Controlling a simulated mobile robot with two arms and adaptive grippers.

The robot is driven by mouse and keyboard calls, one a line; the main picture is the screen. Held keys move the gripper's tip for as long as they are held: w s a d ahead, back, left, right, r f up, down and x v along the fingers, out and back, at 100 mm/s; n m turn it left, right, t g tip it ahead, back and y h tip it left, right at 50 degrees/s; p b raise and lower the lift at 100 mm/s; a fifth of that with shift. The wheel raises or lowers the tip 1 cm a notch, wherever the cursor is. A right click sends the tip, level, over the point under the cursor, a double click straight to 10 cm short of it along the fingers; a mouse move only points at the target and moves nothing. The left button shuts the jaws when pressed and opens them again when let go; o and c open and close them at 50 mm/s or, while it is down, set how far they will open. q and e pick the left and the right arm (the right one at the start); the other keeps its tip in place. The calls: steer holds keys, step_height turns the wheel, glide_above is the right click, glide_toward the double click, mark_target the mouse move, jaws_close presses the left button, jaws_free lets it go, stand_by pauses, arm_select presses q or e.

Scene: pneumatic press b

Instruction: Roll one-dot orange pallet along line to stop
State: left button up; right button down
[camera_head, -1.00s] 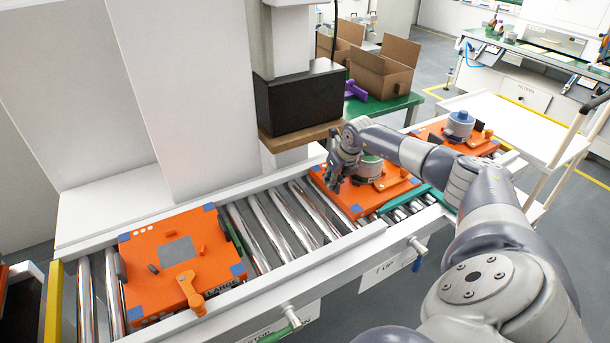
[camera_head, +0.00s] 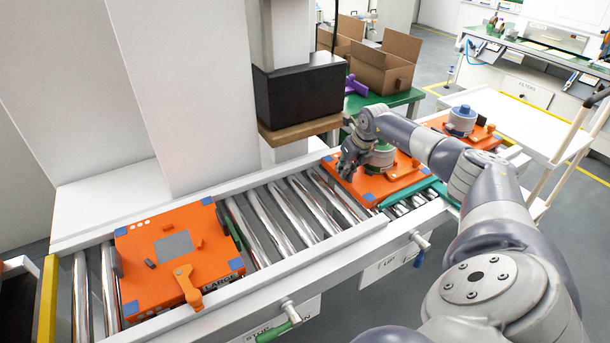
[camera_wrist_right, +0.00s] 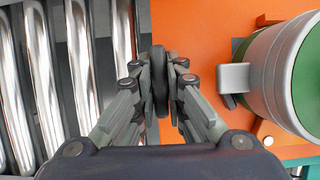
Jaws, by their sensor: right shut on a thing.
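An orange pallet (camera_head: 372,190) lies flat on the rollers at the right of the press, bearing a grey-and-green round part (camera_head: 381,158). Its dots cannot be made out. My right gripper (camera_head: 347,165) is at its left edge. In the right wrist view, the fingers (camera_wrist_right: 160,95) are shut on a dark upright tab (camera_wrist_right: 160,75) beside the orange surface (camera_wrist_right: 195,35). Another orange pallet (camera_head: 140,262), with several white dots and no round part, lies at the left. A third (camera_head: 487,142) with a blue-topped part is farther right. My left gripper is out of view.
Bare rollers (camera_head: 285,215) lie between the left and middle pallets, in front of the press with its black block (camera_head: 300,93). A green bar (camera_head: 405,193) crosses by the middle pallet's front side. Levers (camera_head: 290,312) stick out from the front rail. A white cart (camera_head: 500,110) stands at the right.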

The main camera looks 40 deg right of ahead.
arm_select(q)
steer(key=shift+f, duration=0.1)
arm_select(e)
steer(key=shift+s+d+f, duration=0.15)
steer(key=shift+s+d, duration=0.05)
steer(key=shift+d, duration=0.05)
